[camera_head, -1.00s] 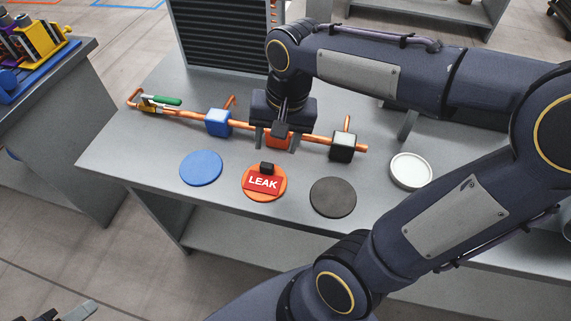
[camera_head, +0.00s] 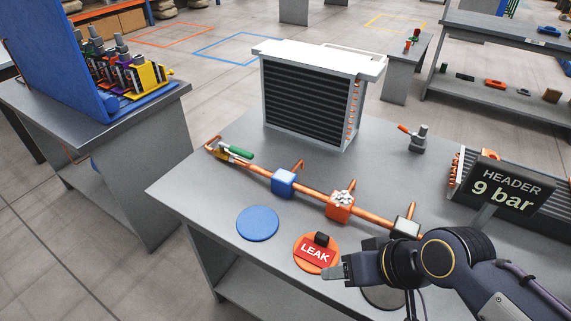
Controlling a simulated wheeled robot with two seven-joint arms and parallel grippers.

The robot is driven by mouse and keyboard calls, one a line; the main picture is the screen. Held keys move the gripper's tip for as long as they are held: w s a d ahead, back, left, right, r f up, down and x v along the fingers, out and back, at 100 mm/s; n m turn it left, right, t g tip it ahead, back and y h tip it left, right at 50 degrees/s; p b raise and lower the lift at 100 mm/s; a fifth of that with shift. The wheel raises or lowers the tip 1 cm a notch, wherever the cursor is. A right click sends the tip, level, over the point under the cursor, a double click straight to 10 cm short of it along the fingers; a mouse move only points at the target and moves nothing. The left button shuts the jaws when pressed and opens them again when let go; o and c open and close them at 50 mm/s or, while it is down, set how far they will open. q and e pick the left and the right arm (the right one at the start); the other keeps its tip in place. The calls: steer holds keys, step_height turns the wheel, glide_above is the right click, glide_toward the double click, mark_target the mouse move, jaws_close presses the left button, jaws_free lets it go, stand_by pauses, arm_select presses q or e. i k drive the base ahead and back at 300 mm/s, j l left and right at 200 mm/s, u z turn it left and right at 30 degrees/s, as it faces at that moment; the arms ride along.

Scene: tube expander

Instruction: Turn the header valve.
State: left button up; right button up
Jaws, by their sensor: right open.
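A copper header pipe (camera_head: 260,173) runs across the grey table. At its far left end is a brass valve with a green handle (camera_head: 238,153); the handle lies roughly along the pipe. A blue block (camera_head: 284,184), an orange block (camera_head: 339,210) with a silvery knobbed top, and a black block (camera_head: 405,228) sit along the pipe. My right gripper (camera_head: 347,265) is open and points left, in front of the orange and black blocks and apart from the green handle. It partly hides a dark disc (camera_head: 382,298). My left gripper is out of view.
A blue disc (camera_head: 257,223) and an orange disc with a red LEAK tag (camera_head: 315,253) lie in front of the pipe. A finned radiator unit (camera_head: 310,100) stands behind. A HEADER 9 bar sign (camera_head: 497,190) stands at right. Table space between pipe and radiator is clear.

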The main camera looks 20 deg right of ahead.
mark_target(240, 152)
steer(key=i+j, duration=0.7)
steer(key=i+l+z, duration=0.05)
